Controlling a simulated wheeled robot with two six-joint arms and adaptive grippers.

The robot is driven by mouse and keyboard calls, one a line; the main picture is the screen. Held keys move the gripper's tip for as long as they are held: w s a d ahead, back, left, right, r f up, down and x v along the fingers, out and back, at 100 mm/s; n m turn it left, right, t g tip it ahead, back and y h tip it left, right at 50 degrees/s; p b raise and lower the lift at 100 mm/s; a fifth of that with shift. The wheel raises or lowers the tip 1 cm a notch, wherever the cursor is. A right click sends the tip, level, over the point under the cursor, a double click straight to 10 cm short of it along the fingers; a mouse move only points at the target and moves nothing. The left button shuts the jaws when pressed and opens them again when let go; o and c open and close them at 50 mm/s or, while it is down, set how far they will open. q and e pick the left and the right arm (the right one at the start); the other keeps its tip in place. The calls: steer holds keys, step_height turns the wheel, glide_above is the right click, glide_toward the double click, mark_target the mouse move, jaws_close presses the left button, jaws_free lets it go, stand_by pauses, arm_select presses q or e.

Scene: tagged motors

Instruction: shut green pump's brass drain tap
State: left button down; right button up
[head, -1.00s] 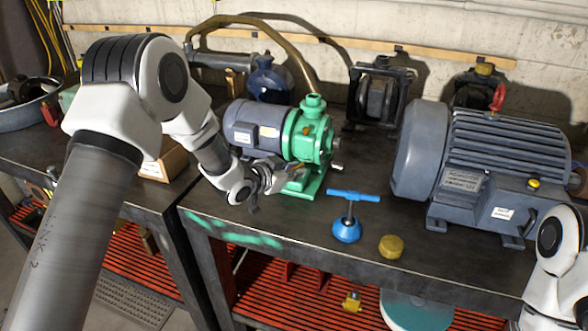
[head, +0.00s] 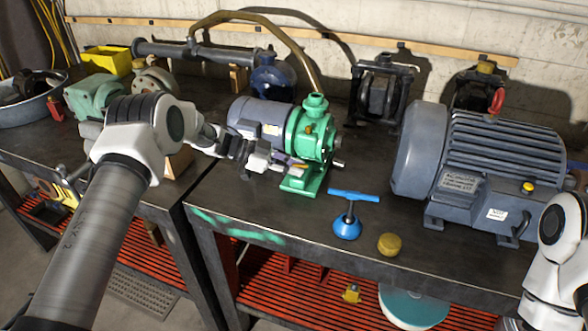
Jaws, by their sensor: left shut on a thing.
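The green pump (head: 312,135) stands on the dark bench, joined to a grey-blue motor (head: 262,118) on its left. My left gripper (head: 284,163) reaches in from the left, low against the near side of the pump, just above its green foot. It is shut on a small brass-coloured part there, which I take for the drain tap (head: 299,166). The fingers hide most of the tap, so its handle angle cannot be told. My right arm shows at the lower right edge, but its gripper is out of view.
A blue T-handled tool (head: 347,228) and a brass cap (head: 391,244) stand in front of the pump. A large grey motor (head: 480,165) fills the right side. A brown curved pipe (head: 290,45) arches behind. The bench front edge is close.

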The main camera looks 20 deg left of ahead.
arm_select(q)
steer(key=m+g+b, duration=0.1)
steer(key=f+m+g+b, duration=0.1)
steer(key=b, duration=0.1)
steer(key=shift+w+g+h, duration=0.15)
steer(key=shift+g+h, duration=0.15)
steer(key=shift+r+m+g+b, duration=0.3)
steer(key=shift+m+g+b, duration=0.4)
steer(key=shift+b, duration=0.2)
steer(key=c, duration=1.1)
jaws_free()
steer(key=shift+w+d, duration=0.1)
steer(key=shift+d, duration=0.05)
steer(key=shift+r, duration=0.1)
steer(key=v, duration=0.7)
steer(key=shift+a, duration=0.3)
